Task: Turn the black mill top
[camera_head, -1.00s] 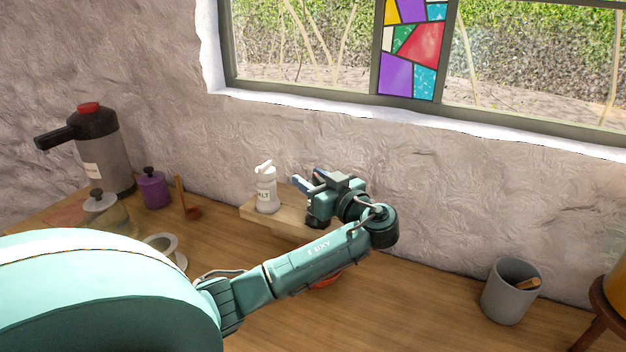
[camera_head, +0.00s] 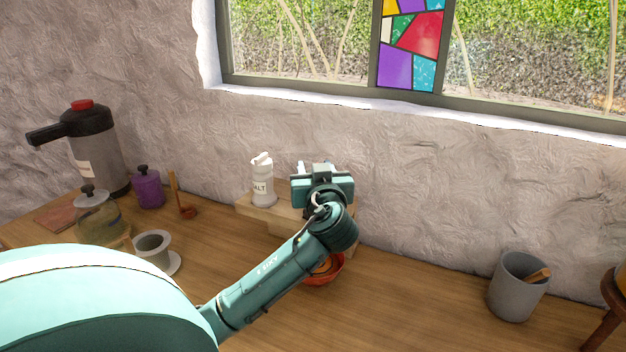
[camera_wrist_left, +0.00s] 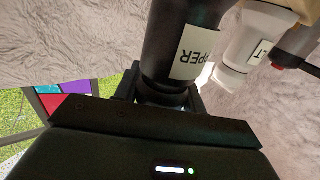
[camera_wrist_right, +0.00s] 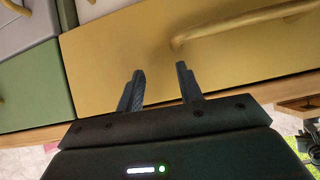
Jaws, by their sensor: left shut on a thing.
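In the head view my left gripper (camera_head: 322,172) is over the wooden shelf (camera_head: 285,220), and the gripper and wrist hide the mill. The white salt mill (camera_head: 262,182) stands on the shelf just left of it. My right gripper (camera_wrist_right: 161,83) is open and empty, in front of a yellow drawer front.
A red bowl (camera_head: 325,270) sits on the counter, partly behind my left arm. A grey cup (camera_head: 517,287) stands at the right. A purple jar (camera_head: 147,187), a glass jar (camera_head: 98,218) and a dark pump flask (camera_head: 95,150) are at the left. The wall is close behind the shelf.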

